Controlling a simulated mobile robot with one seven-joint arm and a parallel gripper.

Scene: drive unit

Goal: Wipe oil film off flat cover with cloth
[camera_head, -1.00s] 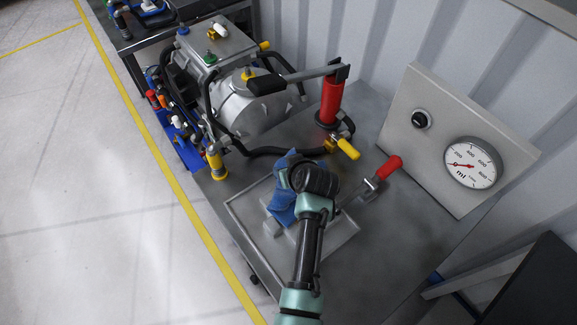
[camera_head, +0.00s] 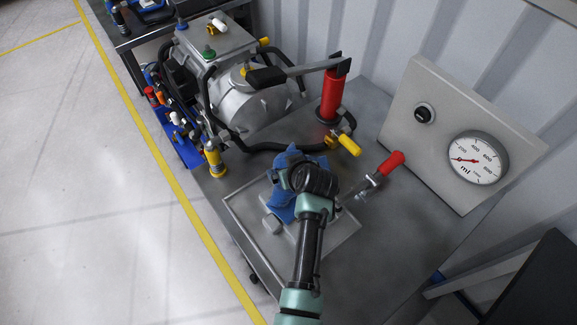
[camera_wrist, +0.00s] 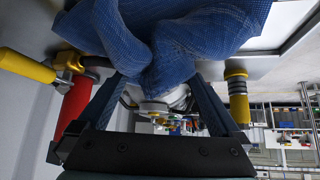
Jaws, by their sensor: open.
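The blue cloth (camera_head: 284,204) is bunched up over the flat cover (camera_head: 338,240), a grey rimmed plate on the metal bench. My wrist stands above them and hides part of both. No oil film can be made out. In the wrist view the cloth (camera_wrist: 185,35) fills the top, with a fold hanging at the fingertips of my gripper (camera_wrist: 160,88). The two fingers stand apart, one on each side of this fold. In the head view the fingers are mostly hidden behind the wrist.
A toggle clamp with a red handle (camera_head: 391,163) stands right of the cover. A red hand pump (camera_head: 331,98) with a yellow-tipped valve (camera_head: 348,145) and a grey drive unit (camera_head: 250,105) stand behind. A gauge panel (camera_head: 440,165) is at the right. The bench front right is clear.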

